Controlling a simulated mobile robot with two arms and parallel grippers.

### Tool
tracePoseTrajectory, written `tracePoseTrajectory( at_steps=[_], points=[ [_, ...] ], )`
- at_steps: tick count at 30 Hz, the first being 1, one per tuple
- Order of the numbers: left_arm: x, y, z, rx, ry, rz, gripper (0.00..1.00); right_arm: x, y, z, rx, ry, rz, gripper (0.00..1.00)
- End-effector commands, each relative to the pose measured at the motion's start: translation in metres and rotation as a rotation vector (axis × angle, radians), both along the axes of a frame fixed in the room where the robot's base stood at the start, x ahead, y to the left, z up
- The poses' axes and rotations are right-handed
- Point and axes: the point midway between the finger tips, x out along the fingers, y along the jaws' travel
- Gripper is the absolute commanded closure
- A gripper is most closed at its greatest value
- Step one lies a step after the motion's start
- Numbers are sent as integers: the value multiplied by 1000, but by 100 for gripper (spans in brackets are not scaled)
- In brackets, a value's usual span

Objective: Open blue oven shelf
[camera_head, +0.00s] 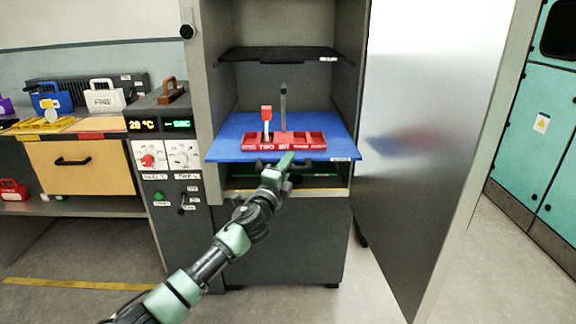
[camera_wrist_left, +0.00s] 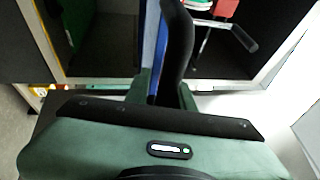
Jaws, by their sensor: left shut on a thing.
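The blue oven shelf (camera_head: 228,148) lies level in the open oven (camera_head: 210,80), its front edge at or slightly past the opening. A red tray (camera_head: 300,145) with compartments sits on it, holding a red-topped piece and a grey upright rod. A dark handle is at the shelf's front edge; in the left wrist view the black curved handle (camera_wrist_left: 178,45) passes between my fingers, beside the blue shelf edge (camera_wrist_left: 152,35). My left gripper (camera_head: 284,162) is shut on this handle; it also shows in the left wrist view (camera_wrist_left: 165,95). My right gripper is out of view.
The oven door (camera_head: 435,130) stands wide open on the right. A black shelf (camera_head: 280,54) is above the blue one. A control panel (camera_head: 170,155) with knobs and a bench (camera_head: 80,165) with cases stand left. Floor in front is clear.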

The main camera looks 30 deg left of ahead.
Motion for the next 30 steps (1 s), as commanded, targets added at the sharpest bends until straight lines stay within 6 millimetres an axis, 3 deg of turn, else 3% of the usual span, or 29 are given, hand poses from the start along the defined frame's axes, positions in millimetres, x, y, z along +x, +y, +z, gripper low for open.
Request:
tracePoseTrajectory(
  at_steps=[1, 7, 8, 9, 26, 30],
  points=[
    [0, 0, 10, 6, -16, -1, 100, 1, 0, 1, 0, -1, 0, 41],
    [0, 0, 10, 6, -16, -2, 100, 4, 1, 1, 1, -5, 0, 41],
    [0, 0, 10, 6, -16, -2, 68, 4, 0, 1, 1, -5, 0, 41],
    [0, 0, 10, 6, -16, -2, 62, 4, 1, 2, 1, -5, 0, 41],
    [0, 0, 3, 1, -4, -1, 62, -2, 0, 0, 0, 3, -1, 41],
    [-9, -1, 0, 1, -3, -1, 62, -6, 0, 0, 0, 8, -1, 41]
  ],
)
